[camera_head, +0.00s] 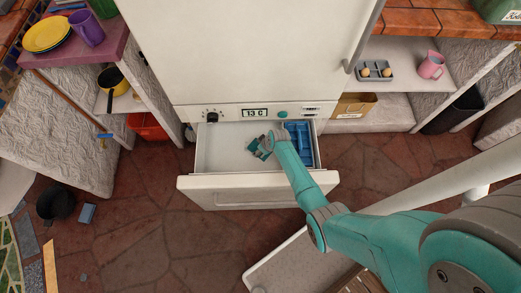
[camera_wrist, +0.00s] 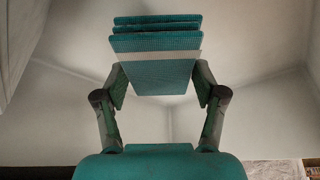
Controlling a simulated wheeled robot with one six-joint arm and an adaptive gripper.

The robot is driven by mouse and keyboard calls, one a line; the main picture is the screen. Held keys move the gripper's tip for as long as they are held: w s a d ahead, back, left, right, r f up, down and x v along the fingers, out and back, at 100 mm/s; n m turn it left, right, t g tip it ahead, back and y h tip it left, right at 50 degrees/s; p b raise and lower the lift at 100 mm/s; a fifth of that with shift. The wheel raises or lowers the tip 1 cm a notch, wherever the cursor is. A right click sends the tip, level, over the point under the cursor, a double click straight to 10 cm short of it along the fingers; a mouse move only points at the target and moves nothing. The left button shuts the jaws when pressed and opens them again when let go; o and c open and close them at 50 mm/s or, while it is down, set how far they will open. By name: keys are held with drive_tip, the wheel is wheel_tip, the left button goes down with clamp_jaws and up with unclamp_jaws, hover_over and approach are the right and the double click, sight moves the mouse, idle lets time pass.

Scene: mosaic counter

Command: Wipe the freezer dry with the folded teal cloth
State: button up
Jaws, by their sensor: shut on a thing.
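The freezer is the pulled-out white drawer (camera_head: 225,152) at the foot of the tall white fridge (camera_head: 245,50). My gripper (camera_head: 264,146) is inside the open drawer, near its middle. It is shut on the folded teal cloth (camera_wrist: 155,75), which has several layers and a pale band across it. In the wrist view, my gripper's fingers (camera_wrist: 160,86) press the cloth from both sides, with pale drawer walls around it. In the head view the cloth is small and partly covered by my gripper. I cannot tell whether it touches the drawer floor.
A blue divided tray (camera_head: 301,130) lies in the drawer's right side, close to my arm. The fridge panel display (camera_head: 255,112) reads 13 C. A black pot (camera_head: 55,204) and a small blue block (camera_head: 88,213) lie on the floor at left.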

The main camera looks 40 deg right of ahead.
drive_tip(key=shift+a+r, duration=0.1)
drive_tip(key=shift+r, duration=0.35)
drive_tip(key=shift+w+r, duration=0.1)
drive_tip(key=shift+a+r, duration=0.1)
drive_tip(key=shift+r, duration=1.3)
drive_tip(key=a+r+m, duration=0.1)
drive_tip(key=a+r, duration=0.4)
drive_tip(key=r, duration=0.3)
drive_tip(key=s+a+r+m+h, duration=0.1)
drive_tip(key=a+r+m, duration=0.1)
drive_tip(key=a+r, duration=0.4)
drive_tip(key=v, duration=0.3)
drive_tip(key=shift+w+r, duration=0.2)
drive_tip(key=shift+w, duration=0.05)
drive_tip(key=shift+w+f, duration=0.1)
